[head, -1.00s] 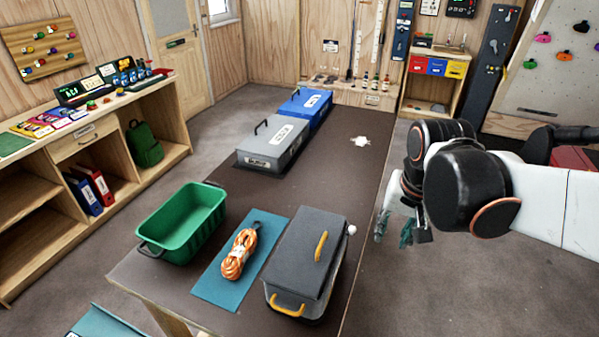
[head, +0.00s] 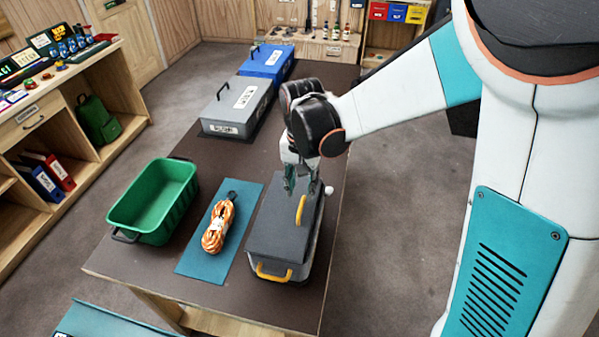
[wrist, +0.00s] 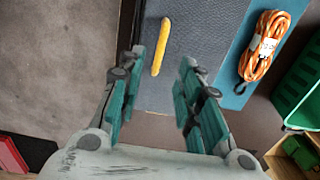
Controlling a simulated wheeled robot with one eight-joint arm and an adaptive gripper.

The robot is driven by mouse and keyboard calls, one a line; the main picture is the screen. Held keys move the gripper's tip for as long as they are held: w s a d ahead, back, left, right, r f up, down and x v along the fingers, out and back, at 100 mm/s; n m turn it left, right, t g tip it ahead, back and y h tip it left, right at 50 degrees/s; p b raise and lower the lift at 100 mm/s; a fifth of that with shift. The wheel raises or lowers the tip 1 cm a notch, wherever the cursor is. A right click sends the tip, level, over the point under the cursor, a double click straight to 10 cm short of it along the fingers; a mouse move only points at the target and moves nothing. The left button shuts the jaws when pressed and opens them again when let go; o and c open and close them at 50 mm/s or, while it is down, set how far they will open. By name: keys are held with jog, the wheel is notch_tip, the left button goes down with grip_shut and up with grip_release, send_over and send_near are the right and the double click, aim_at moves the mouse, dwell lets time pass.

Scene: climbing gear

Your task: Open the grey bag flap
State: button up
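The grey bag (head: 268,230) stands at the right front of the dark table. Its flat grey flap (head: 279,225) lies closed on top, with a yellow handle (head: 301,210) along its right part and another yellow handle (head: 273,272) on the near end. My gripper (head: 303,186) is over the bag's far part, pointing down. In the wrist view my gripper (wrist: 157,95) has its teal fingers spread apart with nothing between them. The flap (wrist: 200,40) and its yellow handle (wrist: 161,46) lie ahead of the fingertips there, apart from them.
A coiled orange rope (head: 217,227) lies on a blue mat (head: 243,205) left of the bag. A green crate (head: 152,201) stands further left. A grey case (head: 237,107) and a blue case (head: 266,62) stand at the back. A white knob (head: 328,190) shows beside the bag.

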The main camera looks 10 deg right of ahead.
aim_at(301, 204)
notch_tip(301, 204, down, 9)
jog(key=shift+r+b, duration=0.1)
jog(key=shift+b, duration=0.85)
grip_shut()
